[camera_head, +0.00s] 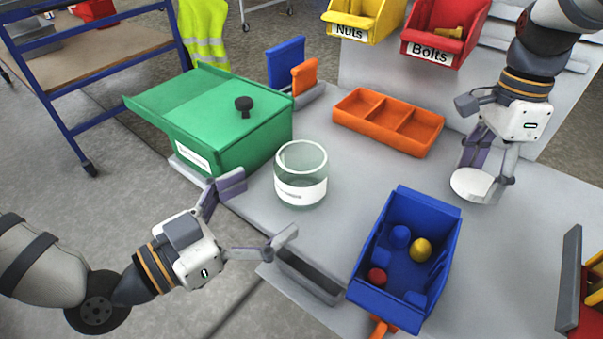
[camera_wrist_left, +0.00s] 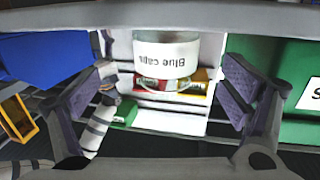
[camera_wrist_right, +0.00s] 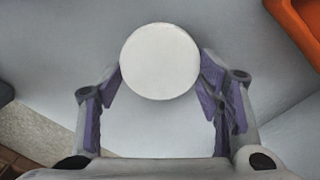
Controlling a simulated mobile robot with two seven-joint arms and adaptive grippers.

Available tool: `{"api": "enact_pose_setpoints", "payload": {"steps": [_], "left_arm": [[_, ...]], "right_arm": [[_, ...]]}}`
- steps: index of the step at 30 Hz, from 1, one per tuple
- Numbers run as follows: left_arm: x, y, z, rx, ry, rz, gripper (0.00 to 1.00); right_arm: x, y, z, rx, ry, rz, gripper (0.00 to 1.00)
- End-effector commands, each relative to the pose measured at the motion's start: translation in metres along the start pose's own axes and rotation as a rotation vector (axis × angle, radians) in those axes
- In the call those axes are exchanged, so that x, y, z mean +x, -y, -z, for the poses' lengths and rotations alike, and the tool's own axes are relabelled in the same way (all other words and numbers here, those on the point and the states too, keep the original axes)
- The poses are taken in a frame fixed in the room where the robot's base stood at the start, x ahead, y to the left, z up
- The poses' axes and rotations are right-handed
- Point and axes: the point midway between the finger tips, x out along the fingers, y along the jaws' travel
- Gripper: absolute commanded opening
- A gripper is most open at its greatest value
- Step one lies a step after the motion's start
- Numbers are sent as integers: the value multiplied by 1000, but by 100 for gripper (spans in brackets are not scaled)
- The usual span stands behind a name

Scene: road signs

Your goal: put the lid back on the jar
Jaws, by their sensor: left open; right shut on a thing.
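The clear glass jar (camera_head: 301,172), with a white label, stands upright and uncovered on the grey table, right of the green box. In the left wrist view the jar (camera_wrist_left: 166,54) shows its label, "Blue caps", ahead of and between the fingers. My left gripper (camera_head: 258,210) is open and empty, its fingers spread toward the jar from the front left. The round white lid (camera_head: 472,185) is at the table's right side, in my right gripper (camera_head: 487,173). In the right wrist view the lid (camera_wrist_right: 160,61) sits flat between the two fingertips. Its height above the table is unclear.
A green box (camera_head: 235,135) with a black-knobbed sliding top stands left of the jar. An orange divided tray (camera_head: 389,122) lies behind. A blue bin (camera_head: 408,252) with small coloured pieces stands between the grippers, near the front. Table is clear between jar and lid.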

Motion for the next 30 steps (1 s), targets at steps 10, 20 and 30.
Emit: {"api": "enact_pose_setpoints", "payload": {"steps": [10, 20, 30], "left_arm": [[34, 0, 0, -2, 1, 0, 92], [49, 4, 0, -2, 0, -1, 92], [85, 8, 1, -2, 2, 0, 92]], "right_arm": [[4, 0, 0, -1, 0, -5, 51], [4, 0, 0, -1, 0, -5, 51], [6, 0, 0, -1, 0, -8, 51]]}}
